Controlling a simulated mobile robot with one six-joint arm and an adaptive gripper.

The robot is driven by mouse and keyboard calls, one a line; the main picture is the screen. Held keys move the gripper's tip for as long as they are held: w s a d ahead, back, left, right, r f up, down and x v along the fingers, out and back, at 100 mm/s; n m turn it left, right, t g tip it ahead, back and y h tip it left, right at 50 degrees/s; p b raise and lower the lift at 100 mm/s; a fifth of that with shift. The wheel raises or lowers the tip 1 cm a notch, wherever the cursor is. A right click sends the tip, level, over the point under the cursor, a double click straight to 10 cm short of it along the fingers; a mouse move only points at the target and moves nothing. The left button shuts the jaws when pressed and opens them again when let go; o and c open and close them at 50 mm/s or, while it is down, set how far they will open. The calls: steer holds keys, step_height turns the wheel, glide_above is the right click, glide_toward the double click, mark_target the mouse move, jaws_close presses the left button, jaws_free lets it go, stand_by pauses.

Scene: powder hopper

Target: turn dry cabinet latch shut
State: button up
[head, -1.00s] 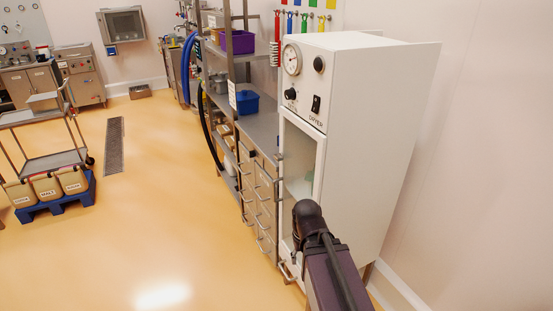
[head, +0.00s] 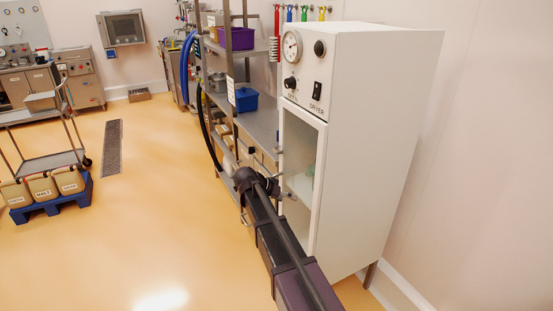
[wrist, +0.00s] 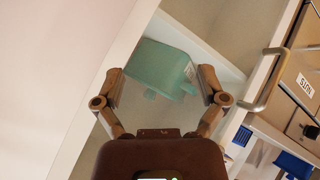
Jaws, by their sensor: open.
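The dry cabinet (head: 365,150) is a tall white box marked DRYER, with a gauge and knobs above a white-framed front door (head: 316,200) with a window. A teal item (wrist: 160,68) is inside, behind the door frame (wrist: 95,95) in the wrist view. I cannot make out the latch for certain; small metal parts show at the door's left edge in the head view. My gripper (wrist: 162,82) is open and empty, its fingers spread across the teal item in the picture. In the head view my arm crosses in front of the cabinet's lower left, and my fingers are not clear.

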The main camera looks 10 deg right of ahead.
steer(key=w+a+r+m+t+h+b, duration=0.2)
steer(key=w+a+m+h+b, duration=0.3)
steer(key=w, duration=0.6)
steer(key=m+t+h, duration=0.2)
glide_toward(275, 152)
steer(key=v, duration=0.3)
steer(key=shift+w+a+f, duration=0.1)
steer(key=shift+a, duration=0.15)
steer(key=x, duration=1.3)
steer(key=shift+d, duration=0.4)
steer(key=c, duration=1.2)
